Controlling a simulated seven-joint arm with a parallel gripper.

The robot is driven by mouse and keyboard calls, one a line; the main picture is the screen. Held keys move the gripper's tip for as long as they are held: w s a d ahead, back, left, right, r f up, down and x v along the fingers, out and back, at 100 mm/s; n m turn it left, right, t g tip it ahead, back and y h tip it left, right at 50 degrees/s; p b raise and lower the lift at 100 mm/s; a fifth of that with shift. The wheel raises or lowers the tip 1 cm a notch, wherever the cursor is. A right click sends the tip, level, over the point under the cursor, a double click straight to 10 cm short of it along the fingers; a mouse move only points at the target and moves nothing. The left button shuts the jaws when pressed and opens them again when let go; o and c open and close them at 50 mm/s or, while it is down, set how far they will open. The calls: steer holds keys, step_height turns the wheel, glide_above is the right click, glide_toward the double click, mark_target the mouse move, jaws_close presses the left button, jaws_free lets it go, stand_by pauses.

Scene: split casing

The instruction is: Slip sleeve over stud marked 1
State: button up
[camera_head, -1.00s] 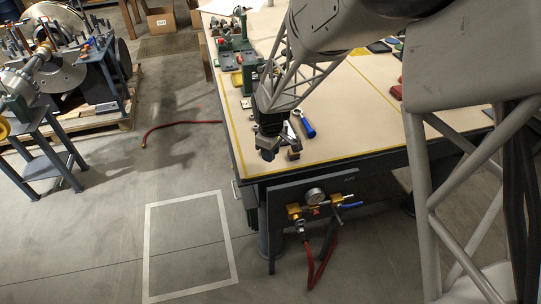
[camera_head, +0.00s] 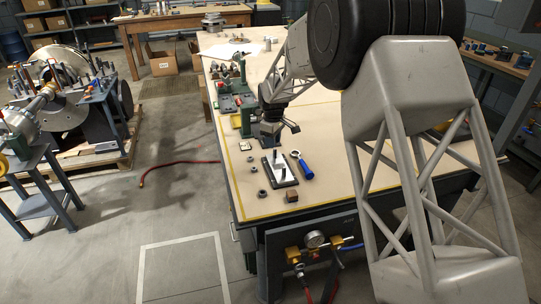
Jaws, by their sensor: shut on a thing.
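My gripper (camera_head: 273,138) points down above the table, just behind a dark rectangular plate with a pale top (camera_head: 268,166). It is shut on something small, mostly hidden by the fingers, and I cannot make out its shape. Dark upright studs (camera_head: 283,174) stand on the plate. The number marks are too small to read. Several small dark round pieces lie left of the plate, one of them at the front left (camera_head: 262,195). I cannot tell whether any of these is a sleeve.
A blue-handled tool (camera_head: 306,169) and a pale ring-shaped end (camera_head: 295,154) lie right of the plate. A small brown block (camera_head: 291,196) sits in front. A green fixture (camera_head: 238,95) stands behind on the left. The table's front left corner is mostly bare.

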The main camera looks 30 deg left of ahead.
steer(key=shift+w+a+r, duration=0.2)
steer(key=shift+w+r, duration=0.05)
steer(key=shift+w, duration=0.45)
steer(key=shift+w+a+r, duration=0.2)
steer(key=shift+w+a, duration=0.05)
steer(key=shift+w, duration=0.45)
steer(key=shift+w+a+r, duration=0.2)
steer(key=shift+w+r, duration=0.05)
steer(key=shift+w, duration=0.45)
steer(key=shift+f, duration=0.1)
glide_above(275, 158)
steer(key=shift+w+a+f, duration=0.1)
steer(key=shift+f, duration=1.2)
steer(key=shift+w+a+f, duration=0.1)
steer(key=shift+f, duration=1.2)
steer(key=shift+f, duration=2.45)
steer(key=o, duration=0.4)
steer(key=shift+f, duration=0.1)
steer(key=o, duration=0.6)
steer(key=shift+r, duration=4.8)
